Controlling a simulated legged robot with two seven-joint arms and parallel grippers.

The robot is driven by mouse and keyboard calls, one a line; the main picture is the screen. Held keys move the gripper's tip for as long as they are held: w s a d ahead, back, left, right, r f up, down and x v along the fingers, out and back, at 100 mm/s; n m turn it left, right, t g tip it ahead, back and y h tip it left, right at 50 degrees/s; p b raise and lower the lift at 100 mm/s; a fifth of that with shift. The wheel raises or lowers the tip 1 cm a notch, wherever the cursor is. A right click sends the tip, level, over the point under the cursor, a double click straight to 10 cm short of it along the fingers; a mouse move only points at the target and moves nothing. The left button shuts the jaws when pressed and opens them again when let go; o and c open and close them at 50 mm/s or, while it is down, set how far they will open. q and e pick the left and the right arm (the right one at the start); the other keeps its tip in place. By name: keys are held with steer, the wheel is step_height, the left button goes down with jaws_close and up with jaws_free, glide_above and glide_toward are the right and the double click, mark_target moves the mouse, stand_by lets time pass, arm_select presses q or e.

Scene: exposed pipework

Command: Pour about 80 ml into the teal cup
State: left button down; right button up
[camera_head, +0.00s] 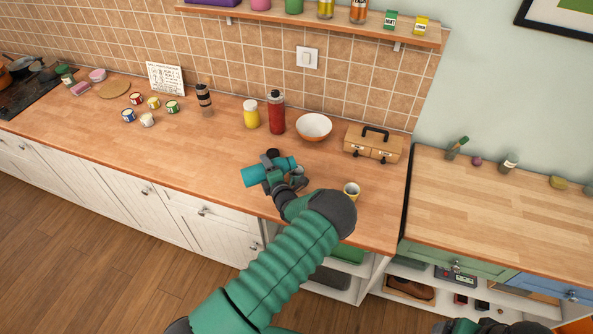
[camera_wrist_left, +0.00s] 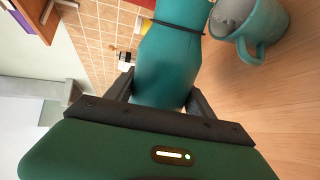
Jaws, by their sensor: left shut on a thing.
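A teal bottle (camera_head: 257,173) lies nearly level in my left gripper (camera_head: 273,183), tilted well over above the wooden counter. My left gripper is shut on it; the bottle also fills the middle of the left wrist view (camera_wrist_left: 168,65), with a dark band around it. The teal cup (camera_head: 298,173) stands upright on the counter by the bottle's right end, partly hidden by my gripper. In the left wrist view the cup (camera_wrist_left: 262,25) shows its handle and a greyish inside. The bottle's mouth and any stream are not clear.
Behind are a yellow bottle (camera_head: 251,114), a red bottle (camera_head: 276,113), an orange-white bowl (camera_head: 314,127) and a tan case (camera_head: 373,144). A small cup (camera_head: 351,191) stands to the right.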

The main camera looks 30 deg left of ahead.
arm_select(q)
steer(key=shift+w+d, duration=0.1)
steer(key=shift+d, duration=0.1)
stand_by(0.6)
steer(key=shift+w+d+r+m, duration=0.2)
steer(key=shift+r+m, duration=0.1)
steer(key=shift+m, duration=0.1)
stand_by(0.5)
